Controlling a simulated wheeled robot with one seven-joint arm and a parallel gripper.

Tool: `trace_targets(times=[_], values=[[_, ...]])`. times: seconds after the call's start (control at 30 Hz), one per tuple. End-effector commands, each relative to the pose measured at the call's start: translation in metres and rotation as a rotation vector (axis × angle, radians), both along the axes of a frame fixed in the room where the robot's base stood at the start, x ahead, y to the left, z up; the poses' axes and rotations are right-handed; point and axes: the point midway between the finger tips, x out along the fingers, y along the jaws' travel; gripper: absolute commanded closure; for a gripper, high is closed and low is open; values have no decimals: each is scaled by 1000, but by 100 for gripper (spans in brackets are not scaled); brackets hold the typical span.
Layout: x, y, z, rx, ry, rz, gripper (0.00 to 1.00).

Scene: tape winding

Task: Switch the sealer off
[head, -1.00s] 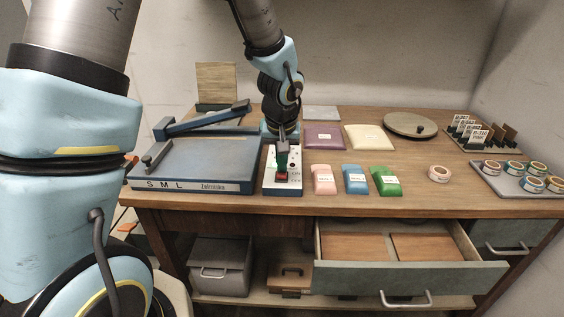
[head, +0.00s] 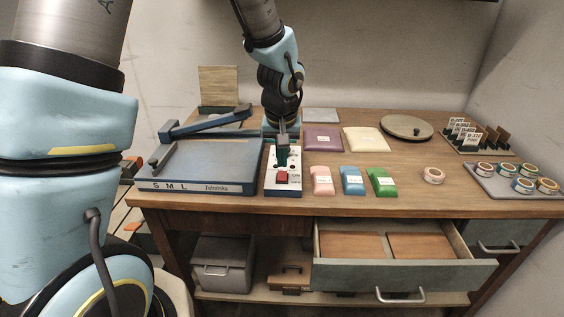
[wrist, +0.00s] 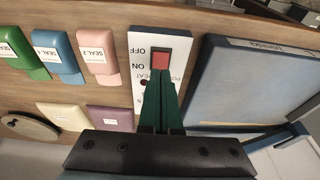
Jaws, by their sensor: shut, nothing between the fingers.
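The sealer is a blue-grey flat box (head: 205,165) marked S M L, with a blue lever arm (head: 205,122) raised over its back. A white control panel (head: 282,186) stands against its right side. The panel carries a red rocker switch (head: 282,177), also in the wrist view (wrist: 168,56), with OFF and ON printed beside it. I cannot tell which side of the rocker is down. My gripper (head: 282,163) is shut and empty, pointing down at the panel. In the wrist view its green fingertips (wrist: 160,76) are just beside the switch's ON end; contact is unclear.
Pink (head: 321,180), blue (head: 353,180) and green (head: 382,182) packs lie right of the panel. Purple (head: 323,138) and cream (head: 366,139) packs lie behind. A tape roll (head: 433,175) and a tray of rolls (head: 480,183) are at right. A drawer (head: 400,277) stands open below.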

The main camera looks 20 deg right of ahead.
Motion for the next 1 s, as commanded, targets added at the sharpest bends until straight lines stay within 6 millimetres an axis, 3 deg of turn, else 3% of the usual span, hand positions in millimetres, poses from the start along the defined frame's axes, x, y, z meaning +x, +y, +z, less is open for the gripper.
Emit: trace_targets(times=[0.3,0.5,1.0], values=[[-26,12,55,-3,-4,0,100],[-38,18,79,-1,-3,-1,100],[-43,20,88,1,1,-1,100]])
